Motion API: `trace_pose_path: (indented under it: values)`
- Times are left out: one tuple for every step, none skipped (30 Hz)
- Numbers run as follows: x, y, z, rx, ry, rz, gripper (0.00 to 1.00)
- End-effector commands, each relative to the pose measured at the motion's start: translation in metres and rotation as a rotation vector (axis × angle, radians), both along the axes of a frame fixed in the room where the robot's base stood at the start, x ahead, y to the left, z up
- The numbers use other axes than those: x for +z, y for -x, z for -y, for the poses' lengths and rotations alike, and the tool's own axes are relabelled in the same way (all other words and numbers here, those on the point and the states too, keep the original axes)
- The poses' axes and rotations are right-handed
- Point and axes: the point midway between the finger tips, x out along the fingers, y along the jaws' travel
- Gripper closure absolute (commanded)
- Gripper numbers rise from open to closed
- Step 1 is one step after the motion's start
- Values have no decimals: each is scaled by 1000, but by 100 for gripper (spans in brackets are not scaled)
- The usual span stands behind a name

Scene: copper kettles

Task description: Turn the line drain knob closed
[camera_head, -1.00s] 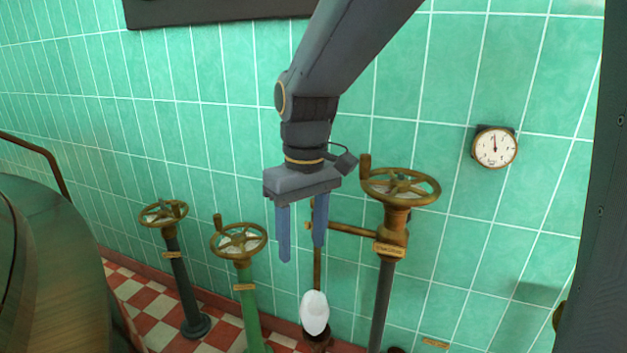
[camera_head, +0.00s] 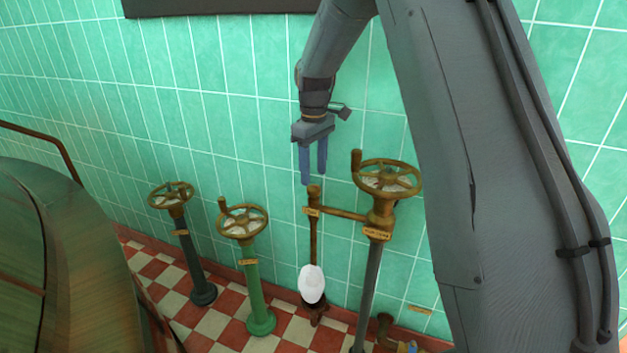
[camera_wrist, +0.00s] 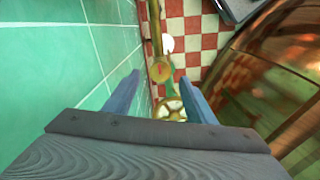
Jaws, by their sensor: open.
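My gripper (camera_head: 314,177) is open and empty, its two blue fingers pointing down just above a small brass knob (camera_head: 314,191) in the head view. This knob tops a thin upright pipe joined by a side branch to the right-hand valve post. In the wrist view a round brass knob (camera_wrist: 161,72) with a reddish mark shows between the open fingers (camera_wrist: 166,94), beyond their tips. A small label plate (camera_head: 311,211) sits below the knob, too small to read, so I cannot confirm which knob is the line drain. Contact is not visible.
A tall brass handwheel (camera_head: 387,177) stands close right of my gripper. Lower handwheels on a green post (camera_head: 243,222) and a dark post (camera_head: 171,195) stand left. A white bulb-like object (camera_head: 311,284) is below. The green tiled wall (camera_head: 230,120) is behind; a copper kettle (camera_head: 60,260) is left.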

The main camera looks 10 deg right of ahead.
Motion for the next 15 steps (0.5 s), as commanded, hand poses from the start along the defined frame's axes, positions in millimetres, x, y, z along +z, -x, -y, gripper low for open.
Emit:
trace_pose_path:
  values:
    - [-8,1,0,0,0,-3,50]
    - [-13,1,0,0,0,-3,50]
    - [-19,1,0,0,0,-4,50]
    - [-22,1,0,0,0,-3,50]
    - [-25,1,0,0,0,-1,50]
    - [-29,1,0,0,0,-1,50]
    - [-32,1,0,-1,0,-1,50]
    - [-34,1,0,-1,0,-1,50]
    - [-37,1,0,-1,0,-1,50]
    - [-38,1,0,-1,-1,-1,50]
    - [-39,1,0,-1,0,0,50]
    - [-40,1,0,-1,-1,1,50]
    - [-40,1,0,-1,-1,1,50]
    - [-40,1,0,-1,-1,1,50]
    - [-40,0,0,-1,-1,1,50]
